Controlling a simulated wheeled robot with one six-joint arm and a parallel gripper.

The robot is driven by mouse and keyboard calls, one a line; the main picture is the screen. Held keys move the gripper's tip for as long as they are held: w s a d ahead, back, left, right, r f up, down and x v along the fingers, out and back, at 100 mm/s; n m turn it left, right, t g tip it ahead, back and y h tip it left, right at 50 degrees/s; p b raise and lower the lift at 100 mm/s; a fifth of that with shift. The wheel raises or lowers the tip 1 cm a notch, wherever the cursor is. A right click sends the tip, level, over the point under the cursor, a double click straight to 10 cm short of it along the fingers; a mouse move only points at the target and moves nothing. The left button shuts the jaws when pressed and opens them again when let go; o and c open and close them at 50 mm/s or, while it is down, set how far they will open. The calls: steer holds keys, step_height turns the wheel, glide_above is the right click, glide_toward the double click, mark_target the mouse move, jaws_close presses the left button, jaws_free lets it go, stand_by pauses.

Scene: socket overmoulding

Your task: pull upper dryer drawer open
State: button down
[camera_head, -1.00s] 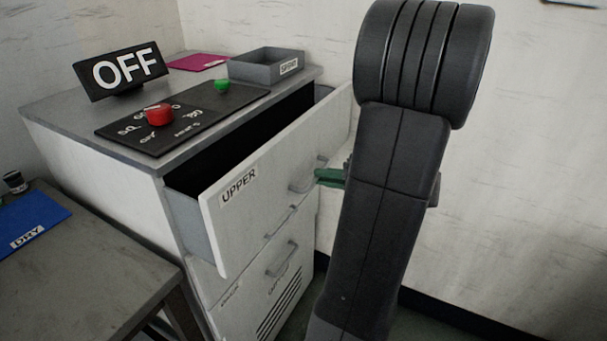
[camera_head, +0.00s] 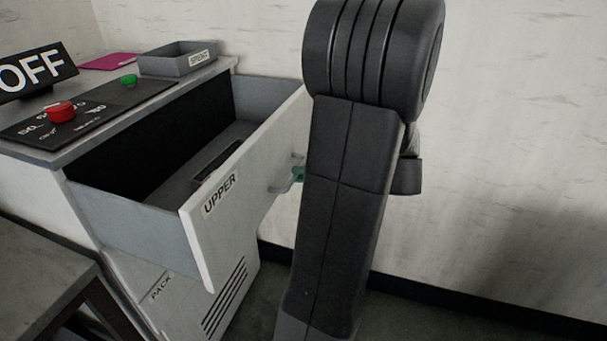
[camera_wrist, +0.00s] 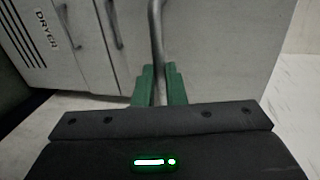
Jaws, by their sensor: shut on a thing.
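The upper dryer drawer (camera_head: 235,203), with a white front labelled UPPER, stands well out of the dryer cabinet (camera_head: 31,195) in the head view. Its grey inside shows, with a dark slotted part on the floor. My gripper (camera_wrist: 160,84) has green fingers, shut on the drawer's grey bar handle (camera_wrist: 155,30) in the wrist view. In the head view a green fingertip (camera_head: 298,174) shows at the handle; my arm hides the rest of the gripper. The drawer front also fills the upper middle of the wrist view (camera_wrist: 215,50).
On the cabinet top are an OFF sign (camera_head: 35,72), a control panel with a red button (camera_head: 60,111) and green button (camera_head: 129,79), and a grey tray (camera_head: 178,60). A table (camera_head: 45,262) stands at left. The white wall (camera_head: 520,130) is behind; floor shows at lower right.

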steer(key=c, duration=1.5)
jaws_free()
steer(key=p+v, duration=0.1)
steer(key=v, duration=1.2)
steer(key=shift+s+d+p, duration=0.1)
steer(key=shift+d+p, duration=0.2)
steer(key=shift+d, duration=0.1)
steer(key=b+x, duration=0.1)
steer(key=x, duration=1.3)
steer(key=shift+a+r+b, duration=0.1)
steer(key=shift+b, duration=0.2)
